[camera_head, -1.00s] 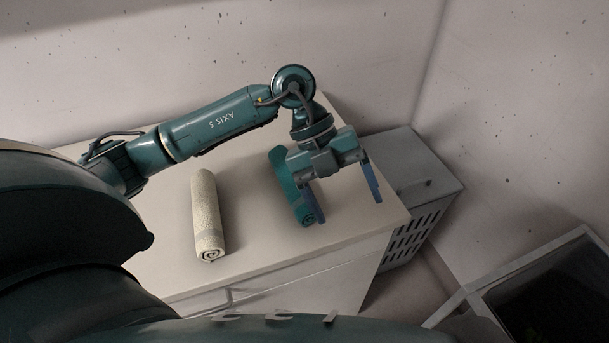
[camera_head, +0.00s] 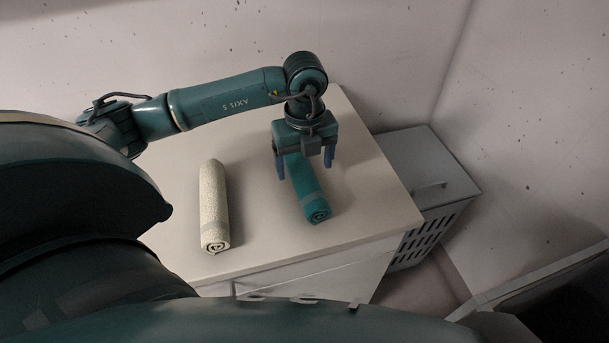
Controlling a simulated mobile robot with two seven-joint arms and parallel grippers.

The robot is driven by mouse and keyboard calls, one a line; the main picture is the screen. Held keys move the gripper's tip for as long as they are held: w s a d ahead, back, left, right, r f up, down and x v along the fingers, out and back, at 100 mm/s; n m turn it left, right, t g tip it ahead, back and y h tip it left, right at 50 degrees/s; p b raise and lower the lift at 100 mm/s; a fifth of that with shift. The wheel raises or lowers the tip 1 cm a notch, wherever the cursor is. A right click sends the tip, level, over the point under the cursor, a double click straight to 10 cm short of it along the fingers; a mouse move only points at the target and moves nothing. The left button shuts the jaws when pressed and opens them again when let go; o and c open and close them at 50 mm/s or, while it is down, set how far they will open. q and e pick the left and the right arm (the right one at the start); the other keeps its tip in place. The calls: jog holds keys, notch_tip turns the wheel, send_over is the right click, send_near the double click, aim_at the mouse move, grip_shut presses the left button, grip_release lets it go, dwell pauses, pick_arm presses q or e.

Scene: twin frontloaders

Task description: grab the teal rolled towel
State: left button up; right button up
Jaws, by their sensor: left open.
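The teal rolled towel (camera_head: 307,190) lies on the pale cabinet top, its spiral end toward the front. My left gripper (camera_head: 304,168) points down over the towel's far part, with one blue finger on each side of it in the picture. The fingers are apart and the jaws are open. The gripper hides the towel's far end. I cannot tell how far above the cabinet top the fingertips are. My right gripper is not in view.
A cream rolled towel (camera_head: 214,205) lies to the left on the same cabinet top (camera_head: 265,235). A grey box with a handle and slotted side (camera_head: 425,195) stands right of the cabinet. A dark open container (camera_head: 560,300) is at lower right. Walls rise behind.

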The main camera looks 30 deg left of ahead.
aim_at(305, 168)
pick_arm(q)
notch_tip(305, 168, down, 4)
jog(key=shift+f, duration=0.2)
jog(key=shift+c, duration=0.3)
jog(key=c, duration=1.1)
